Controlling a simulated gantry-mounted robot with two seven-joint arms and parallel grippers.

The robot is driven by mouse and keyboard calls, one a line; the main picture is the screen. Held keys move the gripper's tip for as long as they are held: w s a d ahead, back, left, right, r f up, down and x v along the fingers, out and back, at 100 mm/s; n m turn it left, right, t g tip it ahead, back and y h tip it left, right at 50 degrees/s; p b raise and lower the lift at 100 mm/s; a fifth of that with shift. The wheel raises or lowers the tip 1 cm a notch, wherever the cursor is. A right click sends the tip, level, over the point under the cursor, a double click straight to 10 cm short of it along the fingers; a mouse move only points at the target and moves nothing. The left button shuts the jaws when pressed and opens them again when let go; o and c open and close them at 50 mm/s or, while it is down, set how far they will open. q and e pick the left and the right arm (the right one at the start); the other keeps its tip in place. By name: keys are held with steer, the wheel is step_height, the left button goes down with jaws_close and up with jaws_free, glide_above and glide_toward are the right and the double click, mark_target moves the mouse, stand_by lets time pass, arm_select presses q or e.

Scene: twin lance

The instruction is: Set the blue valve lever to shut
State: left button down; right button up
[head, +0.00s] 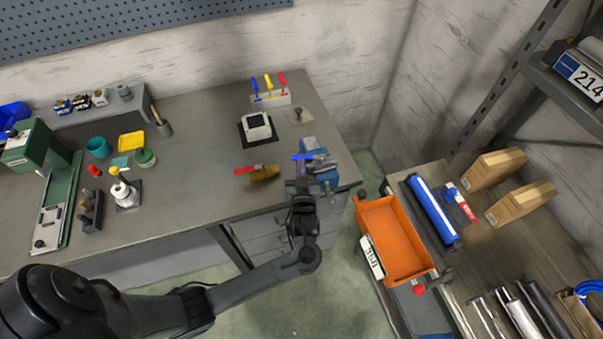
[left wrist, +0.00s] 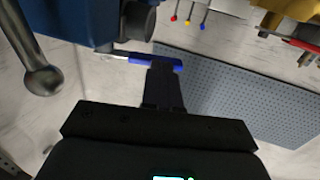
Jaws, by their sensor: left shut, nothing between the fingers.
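The blue valve lever (head: 302,157) lies near the bench's right front part, beside a blue vise (head: 318,174). In the left wrist view the lever (left wrist: 155,60) runs sideways, with a bare metal stretch at its left end. My left gripper (head: 300,183) is shut and empty, at the near side of the lever. In the left wrist view its fingertips (left wrist: 164,70) overlap the lever's right part; whether they touch it I cannot tell. The valve body under the lever is largely hidden. My right gripper is not in view.
A brass valve with a red lever (head: 245,170) sits just left. The vise's ball-ended handle (left wrist: 42,80) stands close in the wrist view. Behind are a white device (head: 257,127) and a rack with blue, yellow and red handles (head: 270,99). An orange bin (head: 394,240) stands right.

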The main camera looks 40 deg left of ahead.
arm_select(q)
steer(key=shift+a, duration=0.25)
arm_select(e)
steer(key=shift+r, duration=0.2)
arm_select(q)
steer(key=shift+m+t+h, duration=0.3)
steer(key=shift+m, duration=0.1)
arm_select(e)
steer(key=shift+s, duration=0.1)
